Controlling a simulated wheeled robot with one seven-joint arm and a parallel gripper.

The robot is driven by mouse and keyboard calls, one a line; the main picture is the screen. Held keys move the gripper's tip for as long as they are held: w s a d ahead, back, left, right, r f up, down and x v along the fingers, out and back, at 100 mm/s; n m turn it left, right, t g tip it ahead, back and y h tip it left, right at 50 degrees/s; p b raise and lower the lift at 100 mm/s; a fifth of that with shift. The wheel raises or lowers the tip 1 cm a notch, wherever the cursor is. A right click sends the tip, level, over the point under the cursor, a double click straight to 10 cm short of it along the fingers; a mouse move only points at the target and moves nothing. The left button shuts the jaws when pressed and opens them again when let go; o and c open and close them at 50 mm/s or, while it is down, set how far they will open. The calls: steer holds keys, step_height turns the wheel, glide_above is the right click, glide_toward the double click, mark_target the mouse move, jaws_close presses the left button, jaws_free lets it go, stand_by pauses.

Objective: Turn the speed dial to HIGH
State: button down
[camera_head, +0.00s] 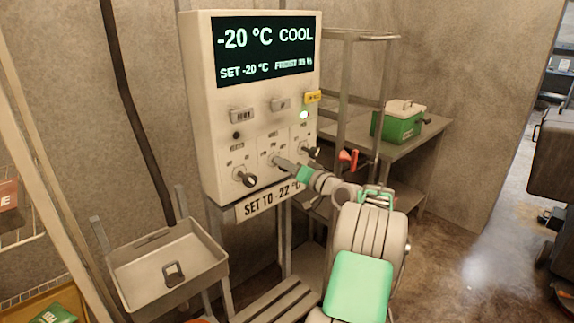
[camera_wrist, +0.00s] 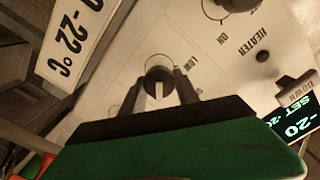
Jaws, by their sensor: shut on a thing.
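The speed dial is a dark round knob with a white pointer mark (camera_wrist: 158,88), in the middle section of the white control panel (camera_head: 207,110). The word LOW is printed beside it in the wrist view; I cannot read HIGH. My gripper (camera_wrist: 160,78) has its two dark fingers on either side of the knob and is shut on it. In the head view my gripper (camera_head: 280,163) reaches the panel's middle dial from the lower right and mostly hides it. The pointer's exact setting cannot be told.
A heater dial (camera_wrist: 236,4) sits beside the speed dial; the panel's left knob (camera_head: 245,178) and right knob (camera_head: 312,152) flank my fingers. A SET TO -22 sign (camera_head: 268,203) hangs below. A grey tray (camera_head: 165,265) stands lower left, a green box (camera_head: 398,124) at right.

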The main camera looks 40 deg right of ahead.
stand_by(0.4)
steer(key=c, duration=0.9)
jaws_free()
steer(key=shift+s, duration=0.1)
steer(key=s+b, duration=0.1)
steer(key=s, duration=0.6)
steer(key=shift+s+b, duration=0.3)
steer(key=shift+d, duration=0.1)
